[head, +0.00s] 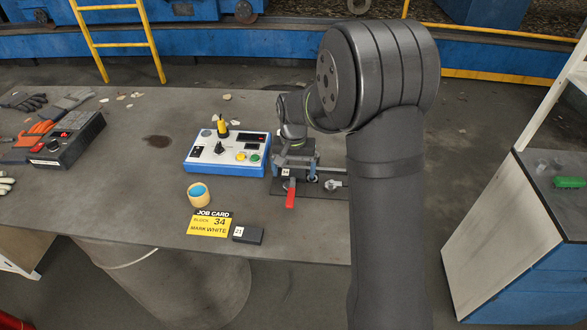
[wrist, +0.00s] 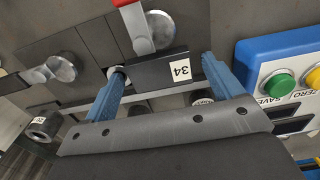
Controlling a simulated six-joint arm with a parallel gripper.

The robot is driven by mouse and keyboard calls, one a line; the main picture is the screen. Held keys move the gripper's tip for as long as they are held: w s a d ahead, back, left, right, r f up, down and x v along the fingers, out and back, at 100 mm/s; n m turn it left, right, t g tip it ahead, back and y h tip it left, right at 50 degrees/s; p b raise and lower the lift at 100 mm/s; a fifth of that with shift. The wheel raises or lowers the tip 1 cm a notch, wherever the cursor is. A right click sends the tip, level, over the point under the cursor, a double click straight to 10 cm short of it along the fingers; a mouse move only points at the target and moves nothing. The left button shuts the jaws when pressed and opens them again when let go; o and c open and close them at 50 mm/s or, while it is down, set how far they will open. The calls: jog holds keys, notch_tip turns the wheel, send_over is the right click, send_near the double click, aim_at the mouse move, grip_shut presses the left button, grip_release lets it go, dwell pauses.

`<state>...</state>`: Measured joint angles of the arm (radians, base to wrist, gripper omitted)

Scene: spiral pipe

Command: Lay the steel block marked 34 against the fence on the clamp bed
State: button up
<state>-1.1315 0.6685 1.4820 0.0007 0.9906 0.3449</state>
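The steel block marked 34 (wrist: 150,68) is dark with a white label. It lies low over the clamp bed (wrist: 85,38), between the two blue fingers of my gripper (wrist: 163,68). A narrow gap shows between its labelled end and the right finger; at its other end I cannot tell contact. In the head view my gripper (head: 296,155) is over the clamp bed (head: 325,187), and the block's label (head: 285,172) shows just below it. My arm hides part of the bed. Whether the block touches the fence is not clear.
A red-handled clamp lever (head: 291,195) stands at the bed's front. A blue-white control box (head: 228,152) sits close left. A block marked 21 (head: 248,235), a yellow job card (head: 210,223) and a tape roll (head: 199,195) lie nearer.

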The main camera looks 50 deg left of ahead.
aim_at(294, 173)
notch_tip(294, 173, up, 12)
jog(key=shift+r, duration=0.2)
dwell(0.4)
jog(key=shift+f, duration=0.15)
notch_tip(294, 173, down, 12)
jog(key=shift+r, duration=0.25)
jog(key=shift+a, duration=0.1)
jog(key=shift+r, duration=1.8)
jog(key=shift+f, duration=0.1)
